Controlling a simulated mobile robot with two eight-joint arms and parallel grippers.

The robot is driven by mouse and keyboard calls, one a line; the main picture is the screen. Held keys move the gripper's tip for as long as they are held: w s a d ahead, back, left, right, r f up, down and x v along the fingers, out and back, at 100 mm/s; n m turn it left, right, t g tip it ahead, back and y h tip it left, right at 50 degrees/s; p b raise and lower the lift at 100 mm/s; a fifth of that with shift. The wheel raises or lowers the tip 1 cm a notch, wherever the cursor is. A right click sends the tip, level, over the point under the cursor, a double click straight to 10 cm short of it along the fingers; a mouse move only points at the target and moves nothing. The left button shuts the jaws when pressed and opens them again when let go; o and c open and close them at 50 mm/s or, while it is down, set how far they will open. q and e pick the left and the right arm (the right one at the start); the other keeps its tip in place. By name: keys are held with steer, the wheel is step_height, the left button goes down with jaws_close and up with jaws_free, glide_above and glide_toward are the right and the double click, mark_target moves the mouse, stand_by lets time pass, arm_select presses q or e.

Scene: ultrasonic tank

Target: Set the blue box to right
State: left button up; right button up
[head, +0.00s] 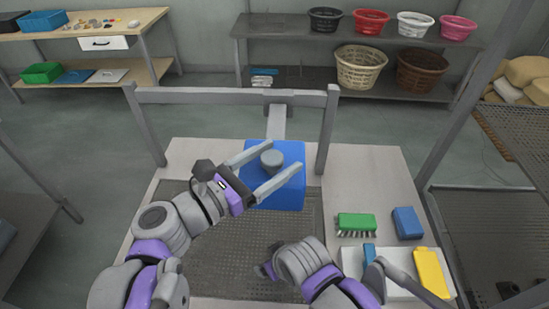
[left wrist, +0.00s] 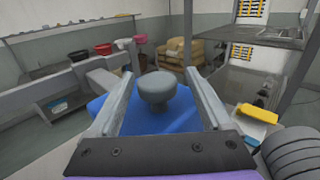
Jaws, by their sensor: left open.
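The blue box (head: 291,202) stands at the back middle of the work table, below a grey frame. A round grey knob (head: 271,160) sits on it; any pointer or marking on the knob is too small to tell. My left gripper (head: 284,157) is open, with one finger on each side of the knob. In the left wrist view the knob (left wrist: 157,90) stands between the two fingers with gaps on both sides, and the blue box (left wrist: 150,122) shows beneath. My right arm is at the bottom middle; its fingers cannot be made out clearly.
A green brush (head: 356,223), a small blue block (head: 407,222) and a yellow item (head: 431,272) lie at the right of the table. A perforated grey plate (head: 225,255) covers the table's left part. The grey frame (head: 225,96) spans the back. Shelves with baskets stand behind.

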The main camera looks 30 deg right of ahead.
arm_select(q)
steer(key=s+a, duration=0.1)
steer(key=a, duration=0.9)
steer(key=shift+s+a+b, duration=0.3)
steer(key=shift+s, duration=0.1)
arm_select(e)
steer(key=shift+s+f, duration=0.15)
steer(key=shift+f, duration=0.25)
